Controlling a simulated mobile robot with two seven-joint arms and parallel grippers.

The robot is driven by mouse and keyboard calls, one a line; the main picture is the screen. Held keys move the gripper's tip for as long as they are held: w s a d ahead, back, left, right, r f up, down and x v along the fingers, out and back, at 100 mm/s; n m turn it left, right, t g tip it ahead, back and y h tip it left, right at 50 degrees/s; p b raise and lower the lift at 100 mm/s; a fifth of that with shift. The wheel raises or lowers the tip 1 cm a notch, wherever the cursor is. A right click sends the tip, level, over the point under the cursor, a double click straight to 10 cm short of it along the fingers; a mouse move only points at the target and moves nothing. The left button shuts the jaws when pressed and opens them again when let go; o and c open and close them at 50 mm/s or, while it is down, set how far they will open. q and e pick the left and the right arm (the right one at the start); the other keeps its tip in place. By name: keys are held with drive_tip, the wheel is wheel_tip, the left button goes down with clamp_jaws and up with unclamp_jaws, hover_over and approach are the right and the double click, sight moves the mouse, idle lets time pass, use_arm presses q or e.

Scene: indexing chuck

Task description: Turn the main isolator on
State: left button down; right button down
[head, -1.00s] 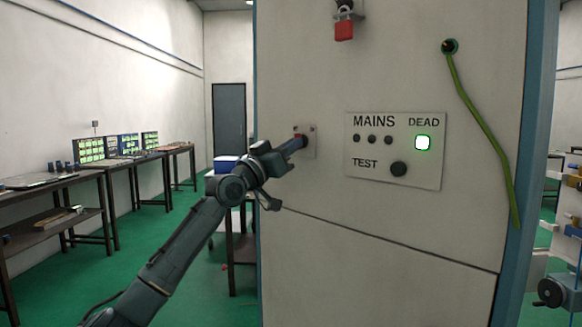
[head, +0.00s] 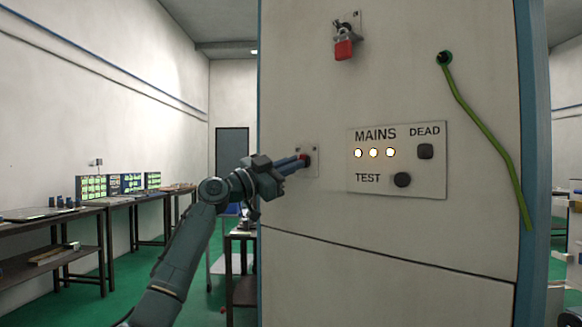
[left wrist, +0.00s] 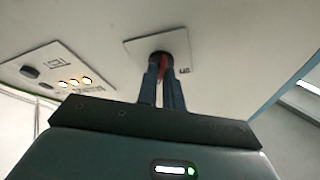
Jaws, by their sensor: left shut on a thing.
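The main isolator is a red handle (head: 306,159) on a small square plate (head: 313,166) on the pale cabinet front. My left gripper (head: 300,161) is shut on it. In the left wrist view the two fingers (left wrist: 163,85) close around the red handle (left wrist: 162,66), in front of its plate (left wrist: 182,45); the fingers partly hide the handle. On the MAINS panel (head: 437,167), three lamps (head: 374,153) are lit and the DEAD lamp (head: 425,151) is dark. My right gripper is not in view.
A red padlock (head: 343,49) hangs from a fitting above the isolator. A green cable (head: 477,122) runs down the cabinet's right side. A round TEST button (head: 402,180) is on the panel. Benches (head: 90,207) line the left wall, with green floor beside them.

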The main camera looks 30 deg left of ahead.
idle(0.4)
use_arm(q)
drive_tip(key=c, duration=1.5)
unclamp_jaws()
drive_tip(key=shift+c, duration=0.2)
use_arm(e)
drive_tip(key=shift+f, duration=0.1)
